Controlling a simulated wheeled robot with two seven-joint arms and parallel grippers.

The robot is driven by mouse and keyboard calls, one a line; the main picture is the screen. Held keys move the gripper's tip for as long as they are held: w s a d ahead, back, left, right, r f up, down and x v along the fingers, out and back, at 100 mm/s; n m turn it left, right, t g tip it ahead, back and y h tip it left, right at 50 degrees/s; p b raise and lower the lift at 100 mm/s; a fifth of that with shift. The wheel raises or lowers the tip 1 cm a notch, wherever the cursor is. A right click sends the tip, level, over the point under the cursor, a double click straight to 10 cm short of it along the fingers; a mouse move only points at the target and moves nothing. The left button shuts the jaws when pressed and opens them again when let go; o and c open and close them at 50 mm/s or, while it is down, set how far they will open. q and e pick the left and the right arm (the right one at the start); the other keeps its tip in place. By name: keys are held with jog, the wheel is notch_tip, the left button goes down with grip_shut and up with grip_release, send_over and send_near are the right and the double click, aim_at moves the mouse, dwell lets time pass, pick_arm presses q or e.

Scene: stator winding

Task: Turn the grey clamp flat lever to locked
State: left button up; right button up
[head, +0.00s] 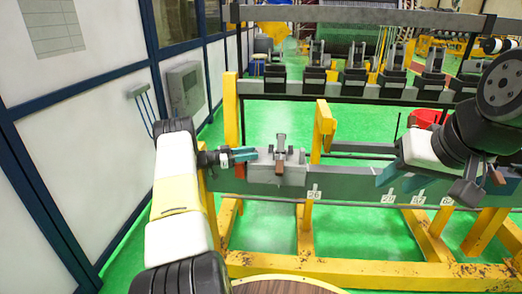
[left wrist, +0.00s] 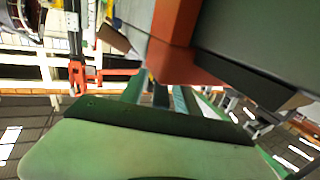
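The grey clamp (head: 277,170) sits on the long grey-green beam, left of the label 26. Its flat lever (head: 281,147) stands upright from the middle of the clamp, with a brownish part on it. My left gripper (head: 250,154) has teal fingers and is just left of the lever, apart from it, at about the clamp's top. I cannot tell how wide its fingers stand. In the left wrist view a large green finger fills the bottom, below an orange block (left wrist: 175,40) that I cannot identify surely. My right gripper (head: 401,181) is far right, its teal fingers apart, empty.
The beam (head: 350,186) runs right on a yellow frame (head: 330,262) with several number labels. A yellow post (head: 323,130) stands just right of the clamp. A wall with a grey box (head: 186,88) is at left. A round wooden top (head: 285,286) is at the bottom.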

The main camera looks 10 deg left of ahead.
pick_arm(q)
jog(key=r, duration=0.3)
jog(key=shift+s+d+r, duration=0.15)
jog(key=shift+s+r, duration=0.2)
jog(key=s+d, duration=0.2)
jog(key=s, duration=0.5)
jog(key=s+d+r, duration=0.1)
jog(key=s+d, duration=0.2)
jog(key=s, duration=0.4)
jog(key=shift+s+r, duration=0.15)
jog(key=shift+s, duration=0.05)
